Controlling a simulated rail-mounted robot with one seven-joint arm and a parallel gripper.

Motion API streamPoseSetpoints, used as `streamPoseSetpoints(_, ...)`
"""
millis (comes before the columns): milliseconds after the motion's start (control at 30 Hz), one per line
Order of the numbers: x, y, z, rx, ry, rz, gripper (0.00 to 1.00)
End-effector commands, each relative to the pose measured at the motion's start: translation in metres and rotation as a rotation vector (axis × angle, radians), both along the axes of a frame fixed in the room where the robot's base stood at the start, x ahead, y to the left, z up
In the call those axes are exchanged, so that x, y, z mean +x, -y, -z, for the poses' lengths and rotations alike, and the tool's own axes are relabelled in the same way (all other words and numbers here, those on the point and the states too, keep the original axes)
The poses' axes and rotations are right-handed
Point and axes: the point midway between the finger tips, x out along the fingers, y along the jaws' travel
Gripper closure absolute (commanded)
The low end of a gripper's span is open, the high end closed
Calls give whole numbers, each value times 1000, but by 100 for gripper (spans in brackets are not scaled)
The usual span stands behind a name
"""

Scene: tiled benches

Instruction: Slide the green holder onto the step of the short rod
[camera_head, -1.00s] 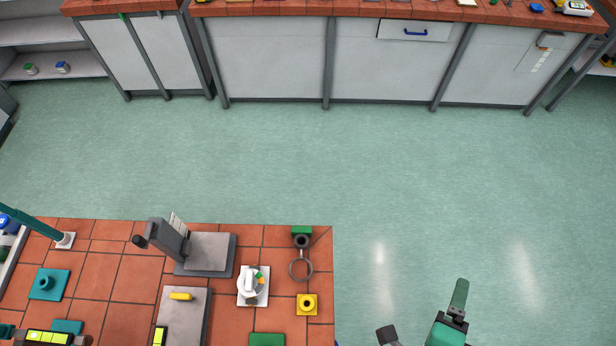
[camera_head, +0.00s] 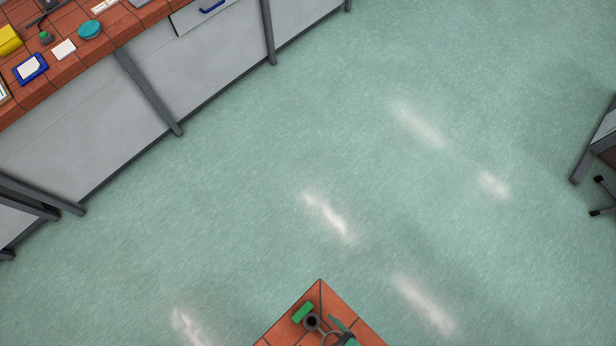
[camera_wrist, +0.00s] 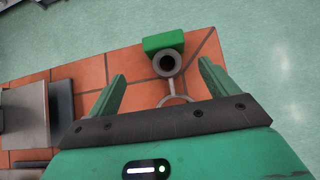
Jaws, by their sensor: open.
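The green holder (camera_wrist: 163,42) is a green block with a dark round socket and a thin grey ring. It lies near the corner of the tiled bench. My gripper (camera_wrist: 161,72) is open and empty. In the wrist view its two green fingers stand apart, with the holder's socket and ring between them and the block beyond the tips. I cannot tell the height of the fingers above the bench. The short rod is not identifiable in the current views.
The bench corner (camera_head: 320,290) is at the bottom of the head view, with open floor (camera_head: 300,160) around it. A grey metal device (camera_wrist: 24,115) stands left of the holder in the wrist view. Another bench with white cabinets (camera_head: 90,140) runs along the upper left.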

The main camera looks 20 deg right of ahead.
Motion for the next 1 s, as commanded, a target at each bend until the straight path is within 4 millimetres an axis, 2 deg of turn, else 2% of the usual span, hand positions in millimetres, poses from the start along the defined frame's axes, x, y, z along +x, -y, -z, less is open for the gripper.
streamPoseSetpoints(433, 23, -9, 22, -3, 3, -2, 15)
streamPoseSetpoints(600, 45, -14, 44, -3, 2, -2, 15)
streamPoseSetpoints(700, 51, -19, 52, -3, 1, -1, 15)
streamPoseSetpoints(967, 53, -20, 55, -4, 1, -2, 15)
streamPoseSetpoints(1000, 53, -20, 54, -4, 1, -2, 22)
